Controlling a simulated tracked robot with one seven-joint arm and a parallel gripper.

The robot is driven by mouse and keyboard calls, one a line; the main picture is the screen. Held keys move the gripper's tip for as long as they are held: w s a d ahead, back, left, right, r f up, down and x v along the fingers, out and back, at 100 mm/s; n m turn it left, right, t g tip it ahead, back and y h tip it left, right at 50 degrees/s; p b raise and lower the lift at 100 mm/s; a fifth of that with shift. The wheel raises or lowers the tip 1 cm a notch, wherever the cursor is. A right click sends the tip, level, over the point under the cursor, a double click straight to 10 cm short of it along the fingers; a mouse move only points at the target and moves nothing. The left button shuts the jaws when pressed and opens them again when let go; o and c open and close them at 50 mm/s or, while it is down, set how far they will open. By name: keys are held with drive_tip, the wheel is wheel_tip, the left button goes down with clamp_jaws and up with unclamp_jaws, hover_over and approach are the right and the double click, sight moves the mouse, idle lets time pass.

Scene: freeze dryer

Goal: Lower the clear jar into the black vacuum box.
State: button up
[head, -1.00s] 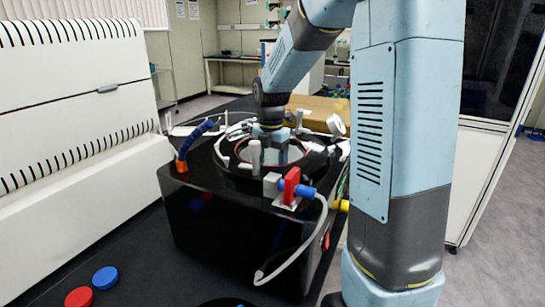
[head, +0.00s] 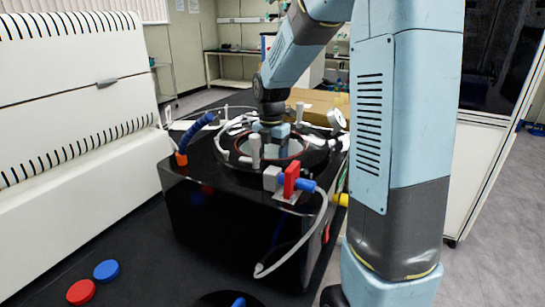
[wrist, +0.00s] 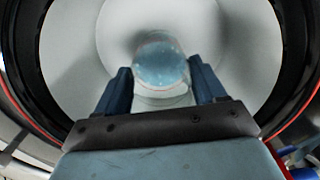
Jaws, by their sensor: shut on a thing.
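The black vacuum box (head: 235,230) stands on the dark bench, with a red-ringed round opening in its top. My gripper (head: 275,137) points down over this opening in the head view. In the wrist view my gripper (wrist: 160,78) has one blue finger on each side of the clear jar (wrist: 160,60) and is shut on it. The jar looks pale blue and see-through, seen from above against the light grey round interior. How deep it sits, and whether it touches the floor of the box, I cannot tell. In the head view the jar is not clear to make out.
Light posts, a gauge (head: 337,119) and a hose surround the opening. Red (head: 81,292) and blue (head: 106,270) caps lie at front left.

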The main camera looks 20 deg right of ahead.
idle(0.4)
drive_tip(key=o, duration=1.3)
drive_tip(key=shift+f, duration=0.1)
drive_tip(key=shift+r, duration=8.05)
